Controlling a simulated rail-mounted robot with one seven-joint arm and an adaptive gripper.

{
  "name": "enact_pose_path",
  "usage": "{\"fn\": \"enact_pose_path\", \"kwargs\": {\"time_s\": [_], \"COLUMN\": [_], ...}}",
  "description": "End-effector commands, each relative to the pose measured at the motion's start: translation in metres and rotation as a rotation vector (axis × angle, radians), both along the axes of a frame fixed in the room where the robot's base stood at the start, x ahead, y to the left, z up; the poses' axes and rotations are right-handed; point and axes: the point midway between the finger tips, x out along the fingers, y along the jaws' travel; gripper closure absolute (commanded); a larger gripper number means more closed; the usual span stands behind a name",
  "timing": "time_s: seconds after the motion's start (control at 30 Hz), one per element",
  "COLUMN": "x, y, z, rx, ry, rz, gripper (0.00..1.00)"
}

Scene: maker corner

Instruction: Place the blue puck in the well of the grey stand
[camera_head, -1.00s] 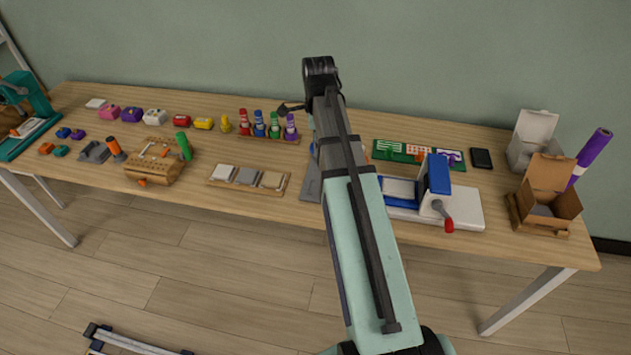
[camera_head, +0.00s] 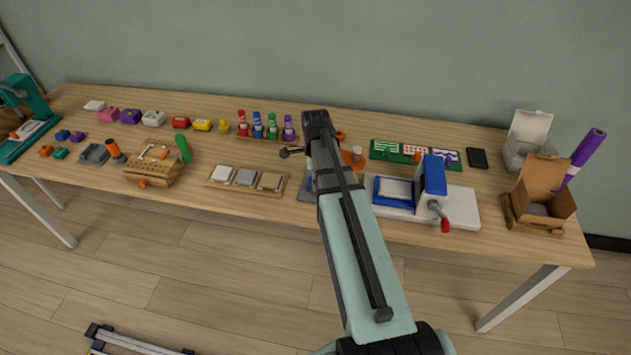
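My arm reaches over the table's middle, and its dark end hides what lies beneath. A small dark part of my gripper (camera_head: 292,152) sticks out to the left of the arm. The fingers are hidden, so I cannot tell whether they are open or hold anything. A flat grey piece (camera_head: 304,194), perhaps the grey stand, shows at the arm's left edge, mostly covered. A small blue patch (camera_head: 308,181) shows just above it; I cannot tell whether this is the blue puck. No well is visible.
Right of the arm stands a white and blue press (camera_head: 460,208) with a red-tipped handle. A wooden tray (camera_head: 225,188) with grey and tan tiles lies left. Several coloured bottles (camera_head: 257,127) stand behind. An open cardboard box (camera_head: 545,190) is far right.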

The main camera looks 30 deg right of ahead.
Motion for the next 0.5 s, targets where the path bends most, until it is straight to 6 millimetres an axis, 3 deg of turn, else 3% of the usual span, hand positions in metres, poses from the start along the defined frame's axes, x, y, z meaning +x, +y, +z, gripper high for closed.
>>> {"fn": "enact_pose_path", "kwargs": {"time_s": [0.17, 0.5], "x": [0.000, 0.000], "y": [0.000, 0.000], "z": [-0.018, -0.021], "rx": [0.001, 0.000], "ry": [0.002, 0.001], "rz": [0.000, 0.000], "gripper": [0.80, 0.80]}}
